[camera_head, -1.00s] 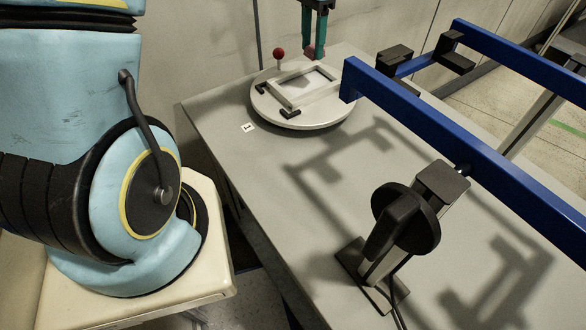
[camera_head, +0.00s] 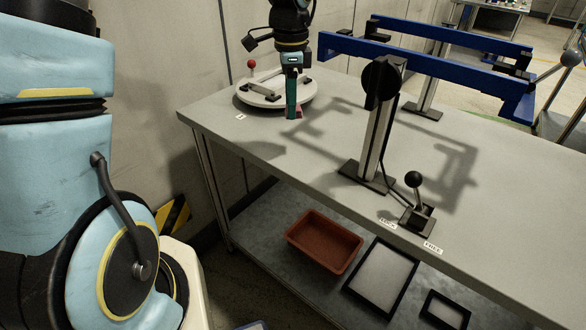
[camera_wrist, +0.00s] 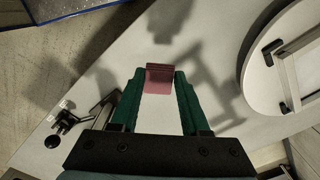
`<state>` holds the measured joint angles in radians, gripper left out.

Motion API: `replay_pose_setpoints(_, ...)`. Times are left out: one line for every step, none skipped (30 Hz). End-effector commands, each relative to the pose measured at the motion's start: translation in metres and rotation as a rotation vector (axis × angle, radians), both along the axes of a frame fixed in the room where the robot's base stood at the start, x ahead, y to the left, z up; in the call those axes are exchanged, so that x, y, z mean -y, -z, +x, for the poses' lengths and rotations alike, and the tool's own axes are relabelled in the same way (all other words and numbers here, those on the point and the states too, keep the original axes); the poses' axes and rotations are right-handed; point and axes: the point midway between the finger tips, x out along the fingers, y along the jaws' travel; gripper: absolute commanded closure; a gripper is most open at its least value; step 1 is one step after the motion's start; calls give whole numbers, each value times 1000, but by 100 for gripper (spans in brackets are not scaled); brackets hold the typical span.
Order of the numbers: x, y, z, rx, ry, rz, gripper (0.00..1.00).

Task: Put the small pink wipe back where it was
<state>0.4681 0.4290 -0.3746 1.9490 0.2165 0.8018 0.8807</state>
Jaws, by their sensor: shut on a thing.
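The small pink wipe (camera_wrist: 160,77) is between the tips of my gripper (camera_wrist: 160,85) in the wrist view, and both green fingers press on it. In the head view my gripper (camera_head: 292,112) points down at the back left of the table, in front of the round white turntable.
The round white turntable (camera_head: 248,98) with a red-knobbed lever stands behind my gripper. A blue frame (camera_head: 430,67) on posts stands to the right. A lever with a black ball (camera_head: 414,180) is near the front edge. A red-brown bin (camera_head: 324,241) and black-framed trays lie on the lower shelf.

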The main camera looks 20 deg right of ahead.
Motion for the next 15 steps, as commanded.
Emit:
replay_pose_setpoints(0, 6, -1, -3, 5, 3, 100)
replay_pose_setpoints(0, 10, -1, -4, 7, 3, 100)
replay_pose_setpoints(-1, 17, -2, -5, 9, 5, 100)
replay_pose_setpoints(-1, 23, -2, -6, 9, 5, 100)
replay_pose_setpoints(-1, 29, -2, -7, 9, 5, 100)
replay_pose_setpoints(-1, 36, -1, -5, 8, 5, 100)
replay_pose_setpoints(-1, 41, -1, -5, 8, 5, 100)
replay_pose_setpoints(-1, 46, -1, -4, 8, 3, 100)
replay_pose_setpoints(-1, 51, -2, -4, 8, 3, 100)
replay_pose_setpoints(0, 55, -1, -3, 8, 3, 100)
replay_pose_setpoints(0, 57, -1, -3, 7, 2, 100)
replay_pose_setpoints(0, 60, -1, -2, 7, 3, 100)
replay_pose_setpoints(0, 61, -1, -2, 7, 3, 100)
replay_pose_setpoints(-1, 63, -1, -2, 7, 3, 100)
replay_pose_setpoints(-1, 67, -1, -2, 7, 3, 100)
